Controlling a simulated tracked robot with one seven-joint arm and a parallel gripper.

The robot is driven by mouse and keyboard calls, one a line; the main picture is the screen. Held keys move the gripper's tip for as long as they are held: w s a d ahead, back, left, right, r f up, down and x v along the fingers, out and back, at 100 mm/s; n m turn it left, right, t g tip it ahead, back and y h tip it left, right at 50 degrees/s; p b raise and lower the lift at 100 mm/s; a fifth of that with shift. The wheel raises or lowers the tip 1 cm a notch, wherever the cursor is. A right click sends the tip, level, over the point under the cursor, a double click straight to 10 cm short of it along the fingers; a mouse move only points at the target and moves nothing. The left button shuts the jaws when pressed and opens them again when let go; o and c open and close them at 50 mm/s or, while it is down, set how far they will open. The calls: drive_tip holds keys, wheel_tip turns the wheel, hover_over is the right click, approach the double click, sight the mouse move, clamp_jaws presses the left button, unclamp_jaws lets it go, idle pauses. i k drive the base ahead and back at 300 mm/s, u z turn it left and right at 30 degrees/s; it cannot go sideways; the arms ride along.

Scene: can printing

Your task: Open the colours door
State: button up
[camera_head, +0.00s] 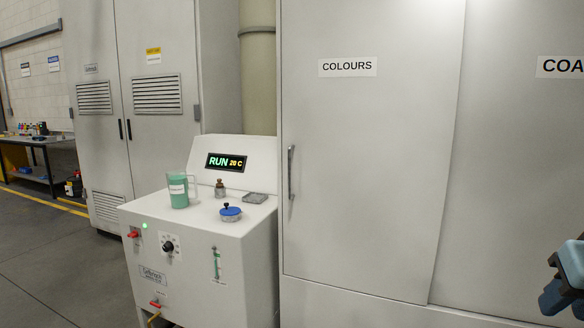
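The colours door (375,160) is a tall pale-grey cabinet door with a "COLOURS" label (347,67) near its top. It looks closed, flush with the cabinet front. Its vertical metal handle (291,172) is at the door's left edge, with nothing touching it. A dark and blue part of my arm (566,285) shows at the lower right edge, well to the right of the handle. My gripper's fingertips do not show.
A white machine (200,250) stands left of the door, its display reading "RUN 20 C". A green jug (178,190) and a blue-lidded dish (231,212) are on its top. A second door (525,170) adjoins at right. Bare floor lies lower left.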

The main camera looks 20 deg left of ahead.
sight(370, 88)
drive_tip(key=k, duration=0.75)
drive_tip(key=u, duration=0.3)
drive_tip(key=i, duration=0.85)
drive_tip(key=u, duration=0.55)
drive_tip(key=i, duration=1.4)
drive_tip(key=z, duration=0.3)
